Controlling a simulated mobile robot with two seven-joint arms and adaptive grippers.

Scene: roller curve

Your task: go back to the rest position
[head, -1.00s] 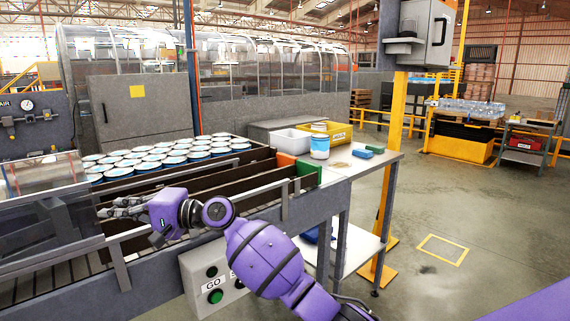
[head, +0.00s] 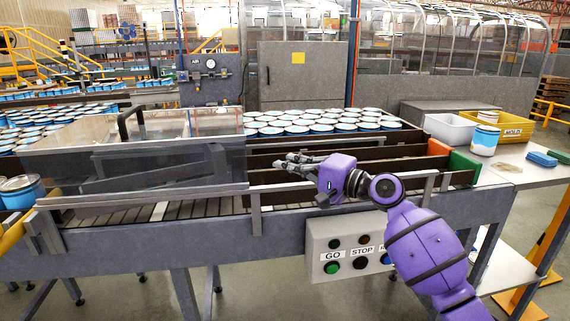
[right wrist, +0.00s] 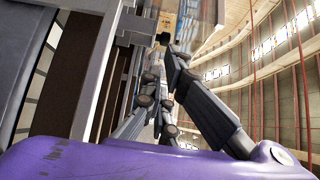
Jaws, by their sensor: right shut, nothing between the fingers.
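My right gripper (head: 293,165) reaches in from the right in the head view, over the front rail of the conveyor (head: 300,225). It points left, above the dark guide boards, with nothing between its fingers. In the right wrist view its dark jointed fingers (right wrist: 167,85) are closed together beside the grey rail structure. My left gripper is not in view.
A control box (head: 348,247) with GO and STOP buttons hangs below the right forearm. Blue-and-white cans (head: 300,125) fill the belt behind. A clear guard (head: 150,170) stands left of the gripper. A side table (head: 525,172) at right holds a can (head: 484,140) and bins.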

